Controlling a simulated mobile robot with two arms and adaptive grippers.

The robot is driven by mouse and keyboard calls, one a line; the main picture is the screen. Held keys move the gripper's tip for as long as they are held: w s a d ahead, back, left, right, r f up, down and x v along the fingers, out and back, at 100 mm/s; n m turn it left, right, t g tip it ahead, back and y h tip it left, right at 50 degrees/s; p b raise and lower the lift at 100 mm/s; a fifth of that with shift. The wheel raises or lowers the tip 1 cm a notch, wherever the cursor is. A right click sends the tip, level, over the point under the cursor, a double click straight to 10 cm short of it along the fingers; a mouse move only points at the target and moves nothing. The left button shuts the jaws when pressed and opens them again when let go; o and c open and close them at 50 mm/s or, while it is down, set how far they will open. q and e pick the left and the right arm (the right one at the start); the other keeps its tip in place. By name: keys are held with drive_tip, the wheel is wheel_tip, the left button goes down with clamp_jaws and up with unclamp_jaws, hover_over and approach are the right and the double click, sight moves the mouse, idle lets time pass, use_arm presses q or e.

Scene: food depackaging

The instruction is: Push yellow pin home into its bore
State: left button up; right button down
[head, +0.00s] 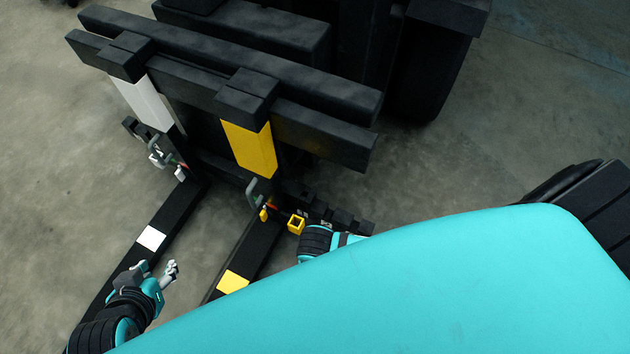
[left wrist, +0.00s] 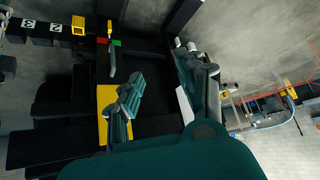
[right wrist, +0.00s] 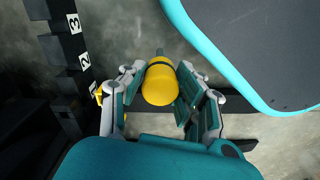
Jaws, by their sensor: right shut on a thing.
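My right gripper (right wrist: 161,76) is shut on a yellow cylinder with a dark band and grey tip, which I take for the yellow pin (right wrist: 160,86). The pin is clear of the rack in the right wrist view; its fingers are hidden in the head view. A small yellow piece (head: 263,215) sits by a grey handle and a red mark at the yellow fork's heel; it also shows in the left wrist view (left wrist: 109,27). I cannot make out the bore opening. My left gripper (head: 166,272) is open and empty, left of the yellow-marked fork.
A hollow yellow square holder (head: 296,225) is at the end of a black numbered rack (head: 335,214). The black carriage (head: 220,60) carries a white-marked (head: 151,238) and a yellow-marked fork (head: 232,282). My teal body hides the lower right.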

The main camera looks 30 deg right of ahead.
use_arm(q)
drive_tip(key=shift+s, duration=0.1)
use_arm(e)
drive_tip(key=shift+p, duration=0.4)
use_arm(q)
drive_tip(key=s+g, duration=0.1)
drive_tip(key=s+a+f+g, duration=0.1)
drive_tip(key=s, duration=0.1)
drive_tip(key=s+f+g, duration=0.1)
drive_tip(key=s, duration=0.1)
drive_tip(key=shift+s+a+y, duration=0.15)
drive_tip(key=shift+a+y, duration=0.2)
drive_tip(key=shift+y, duration=0.05)
